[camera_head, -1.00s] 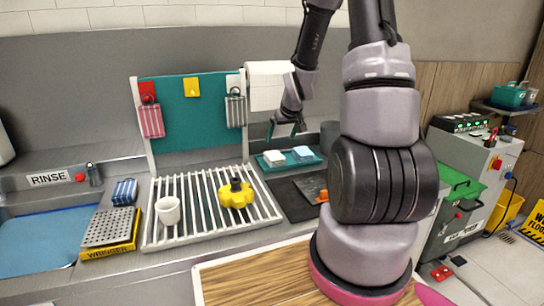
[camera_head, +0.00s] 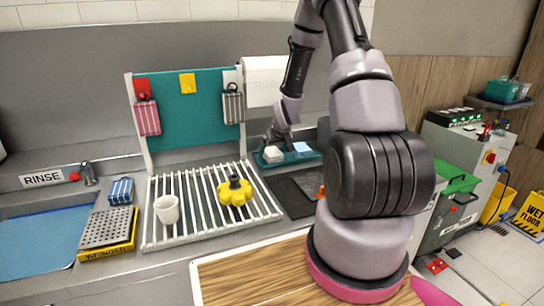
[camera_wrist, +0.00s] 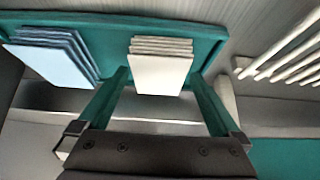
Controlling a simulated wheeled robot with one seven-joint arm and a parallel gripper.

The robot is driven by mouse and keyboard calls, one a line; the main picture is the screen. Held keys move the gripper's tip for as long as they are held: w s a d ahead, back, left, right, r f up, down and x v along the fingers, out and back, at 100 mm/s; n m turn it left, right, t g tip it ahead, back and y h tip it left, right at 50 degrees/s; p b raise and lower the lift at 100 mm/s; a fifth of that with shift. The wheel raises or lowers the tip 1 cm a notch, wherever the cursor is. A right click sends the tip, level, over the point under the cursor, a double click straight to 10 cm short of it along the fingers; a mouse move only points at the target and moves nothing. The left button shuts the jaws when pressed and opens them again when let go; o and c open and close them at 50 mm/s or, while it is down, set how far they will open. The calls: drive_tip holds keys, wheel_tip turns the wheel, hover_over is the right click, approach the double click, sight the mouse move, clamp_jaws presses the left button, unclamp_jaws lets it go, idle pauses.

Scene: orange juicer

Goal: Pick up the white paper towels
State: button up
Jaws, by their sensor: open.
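The white paper towels (camera_wrist: 160,68) are a small stack on the green tray (camera_wrist: 115,22). In the head view the stack (camera_head: 273,155) lies at the tray's left end. My gripper (camera_wrist: 160,82) is open. Its two green fingers flank the near end of the white stack, one on each side, with gaps visible; nothing is held. In the head view my gripper (camera_head: 274,141) is just above and behind the stack. Whether the fingertips touch the tray cannot be told.
A stack of blue towels (camera_wrist: 55,55) lies beside the white one on the tray. A paper roll (camera_head: 264,80) hangs behind my arm.

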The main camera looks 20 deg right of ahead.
sight(273, 152)
drive_tip(key=shift+w+f, duration=0.2)
drive_tip(key=shift+f, duration=0.05)
drive_tip(key=c, duration=1.2)
drive_tip(key=shift+o, duration=0.2)
drive_tip(key=shift+r, duration=0.1)
wheel_tip(273, 152, up, 10)
